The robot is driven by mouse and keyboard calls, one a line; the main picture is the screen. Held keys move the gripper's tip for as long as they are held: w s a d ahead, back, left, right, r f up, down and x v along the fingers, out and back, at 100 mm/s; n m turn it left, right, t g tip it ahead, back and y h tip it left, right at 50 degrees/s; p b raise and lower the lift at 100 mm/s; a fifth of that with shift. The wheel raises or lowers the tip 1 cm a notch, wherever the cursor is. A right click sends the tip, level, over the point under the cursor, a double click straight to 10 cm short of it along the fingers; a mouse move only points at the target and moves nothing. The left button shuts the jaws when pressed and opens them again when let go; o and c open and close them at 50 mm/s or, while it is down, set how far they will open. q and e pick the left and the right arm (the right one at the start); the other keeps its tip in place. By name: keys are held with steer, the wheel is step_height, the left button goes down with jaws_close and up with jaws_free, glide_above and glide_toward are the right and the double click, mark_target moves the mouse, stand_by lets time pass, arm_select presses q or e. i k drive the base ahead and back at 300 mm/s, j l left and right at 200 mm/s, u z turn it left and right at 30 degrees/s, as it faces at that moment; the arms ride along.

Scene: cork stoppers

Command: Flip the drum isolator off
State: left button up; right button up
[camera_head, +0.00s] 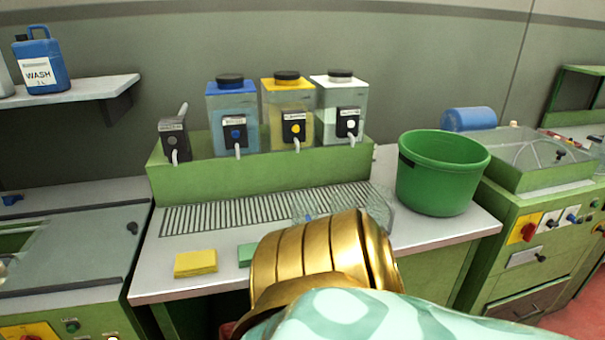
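A red rotary switch on a yellow plate (524,232) sits on the front of the green machine at the right. Its handle looks tilted, but its position marks are too small to read. A second yellow plate with a red knob (30,331) shows at the bottom left on the left machine's front, partly cut off by the frame. No readable label tells which of them is the drum isolator. A gold and teal part, apparently my own arm, covers the bottom middle. Neither of my grippers can be made out.
A bench (440,228) between the machines holds a green bucket (440,180), a yellow sponge (195,263) and a drain grille. Blue, yellow and clear dispensers (288,105) stand behind. A blue wash jug (40,62) is on the left shelf. Red floor shows lower right.

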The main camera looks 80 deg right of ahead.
mark_target(528, 231)
steer(key=z, duration=4.25)
steer(key=i+l+u, duration=0.1)
steer(key=i+l, duration=0.15)
steer(key=i+l+u, duration=0.1)
steer(key=l, duration=0.3)
steer(key=i+l+u, duration=0.1)
steer(key=i+l, duration=0.25)
steer(key=i+l+u, duration=0.1)
steer(key=l, duration=0.25)
steer(key=i+l+u, duration=0.25)
steer(key=i+l, duration=0.2)
steer(key=l, duration=0.35)
steer(key=i+l+u, duration=0.1)
steer(key=l, duration=0.3)
